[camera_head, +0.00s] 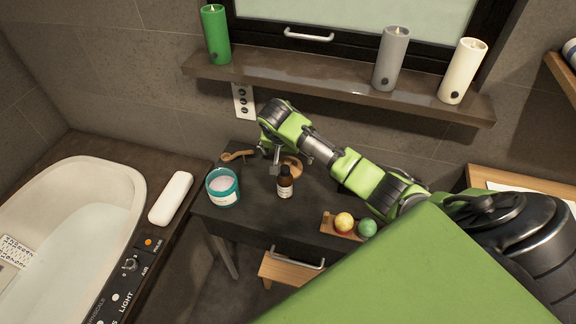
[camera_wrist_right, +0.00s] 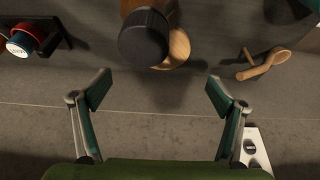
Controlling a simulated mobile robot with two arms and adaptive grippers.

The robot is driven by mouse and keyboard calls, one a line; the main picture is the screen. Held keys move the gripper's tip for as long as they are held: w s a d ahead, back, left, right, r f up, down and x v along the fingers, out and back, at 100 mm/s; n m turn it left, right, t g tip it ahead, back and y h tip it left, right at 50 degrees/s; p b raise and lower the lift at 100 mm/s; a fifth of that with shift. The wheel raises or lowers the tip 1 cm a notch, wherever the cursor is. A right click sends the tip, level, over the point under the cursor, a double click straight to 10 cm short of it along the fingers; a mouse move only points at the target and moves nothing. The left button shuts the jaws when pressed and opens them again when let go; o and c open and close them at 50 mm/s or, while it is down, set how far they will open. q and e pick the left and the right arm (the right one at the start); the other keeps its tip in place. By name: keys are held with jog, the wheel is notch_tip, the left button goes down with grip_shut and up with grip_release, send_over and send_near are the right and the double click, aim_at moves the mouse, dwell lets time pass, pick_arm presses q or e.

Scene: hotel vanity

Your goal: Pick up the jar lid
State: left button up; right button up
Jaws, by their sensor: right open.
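A round wooden lid (camera_head: 293,166) lies flat on the dark table behind a brown bottle (camera_head: 285,186) with a black cap. In the right wrist view the bottle's black cap (camera_wrist_right: 144,38) covers part of the lid (camera_wrist_right: 180,48). A teal jar (camera_head: 223,189) with pale contents stands open at the table's left front. My right gripper (camera_head: 277,166) points down over the back of the table, just left of the lid. In the wrist view its fingers (camera_wrist_right: 157,92) are spread wide and nothing is between them. My left gripper is not in view.
A wooden scoop-like item (camera_head: 237,156) lies at the table's back left. A small wooden tray (camera_head: 327,225) with yellow and green balls sits at the front right. A shelf (camera_head: 300,83) with several candles juts from the wall above. A bathtub (camera_head: 110,180) stands at left.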

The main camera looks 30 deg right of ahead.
aim_at(288, 161)
jog(key=shift+w+d+f, duration=0.1)
jog(key=shift+w+f, duration=0.2)
jog(key=shift+f, duration=0.2)
jog(key=shift+w+d+f, duration=0.1)
jog(key=shift+w+f, duration=0.15)
jog(key=shift+f, duration=0.2)
jog(key=shift+d+f, duration=0.1)
jog(key=shift+f, duration=0.3)
jog(key=x, duration=0.4)
jog(key=shift+p, duration=0.35)
jog(key=shift+f, duration=0.2)
jog(key=c, duration=1.2)
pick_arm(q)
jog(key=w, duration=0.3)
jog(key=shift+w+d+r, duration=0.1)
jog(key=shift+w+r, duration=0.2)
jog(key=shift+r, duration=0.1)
pick_arm(e)
jog(key=shift+c, duration=0.2)
